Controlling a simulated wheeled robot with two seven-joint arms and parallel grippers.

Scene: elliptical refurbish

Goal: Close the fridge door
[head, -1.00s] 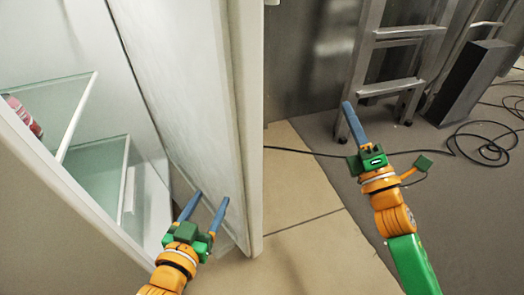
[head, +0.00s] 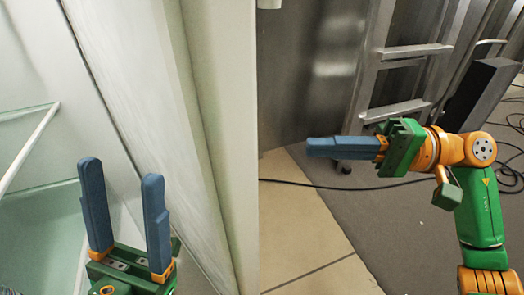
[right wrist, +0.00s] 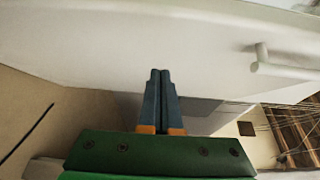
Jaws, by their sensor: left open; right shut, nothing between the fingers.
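The fridge door (head: 135,75) stands open, a tall white panel with its inner face turned left and its edge facing me. My left gripper (head: 121,169) is open and empty on the inner side of the door; whether it touches the door I cannot tell. My right gripper (head: 310,146) is shut and empty on the outer side, pointing left toward the door, with a gap in the head view. In the right wrist view its fingertips (right wrist: 160,73) point at a large white surface, seemingly the door's outer face (right wrist: 110,50), with a white handle (right wrist: 285,68) at right.
The fridge interior with glass shelves (head: 38,190) is at the left. A metal ladder (head: 410,50) and a dark box (head: 480,95) stand at the back right, with a black cable on the grey floor.

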